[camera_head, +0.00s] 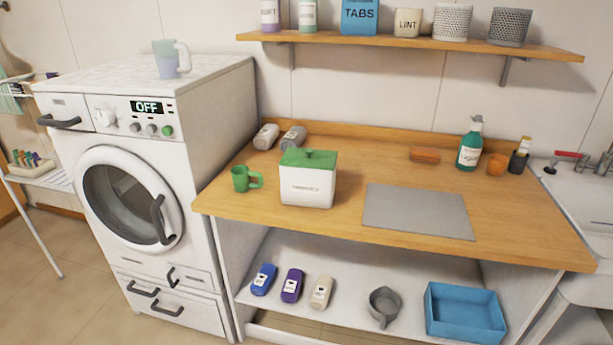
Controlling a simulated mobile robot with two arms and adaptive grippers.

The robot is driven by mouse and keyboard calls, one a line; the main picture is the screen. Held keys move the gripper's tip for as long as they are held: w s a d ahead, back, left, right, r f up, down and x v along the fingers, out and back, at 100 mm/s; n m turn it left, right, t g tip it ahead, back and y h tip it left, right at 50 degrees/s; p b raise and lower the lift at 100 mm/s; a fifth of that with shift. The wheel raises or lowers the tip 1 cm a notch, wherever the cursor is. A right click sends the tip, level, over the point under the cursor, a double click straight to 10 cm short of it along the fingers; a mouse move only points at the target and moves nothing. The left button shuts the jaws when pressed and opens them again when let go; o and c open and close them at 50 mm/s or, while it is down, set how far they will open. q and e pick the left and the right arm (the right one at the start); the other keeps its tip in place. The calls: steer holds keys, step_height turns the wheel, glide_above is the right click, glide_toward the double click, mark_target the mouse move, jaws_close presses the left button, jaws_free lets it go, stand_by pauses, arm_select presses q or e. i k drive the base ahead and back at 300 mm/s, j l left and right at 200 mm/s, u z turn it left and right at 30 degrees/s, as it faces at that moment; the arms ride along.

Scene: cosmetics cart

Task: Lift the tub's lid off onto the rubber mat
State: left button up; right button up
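Neither of my grippers shows in the head view.
A green mug (246,179) stands close left of the tub, and two bottles (279,137) lie behind it. A brown bar (425,155), a green pump bottle (470,146) and an orange cup (497,164) stand behind the mat. A shelf (420,42) hangs above the counter.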

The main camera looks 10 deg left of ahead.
mark_target(308, 158)
steer(key=i+l+u, duration=0.2)
steer(key=i+l, duration=0.25)
steer(key=i, duration=0.2)
steer(key=i+l+u, duration=0.25)
steer(key=i+l, duration=0.3)
steer(key=i, duration=0.1)
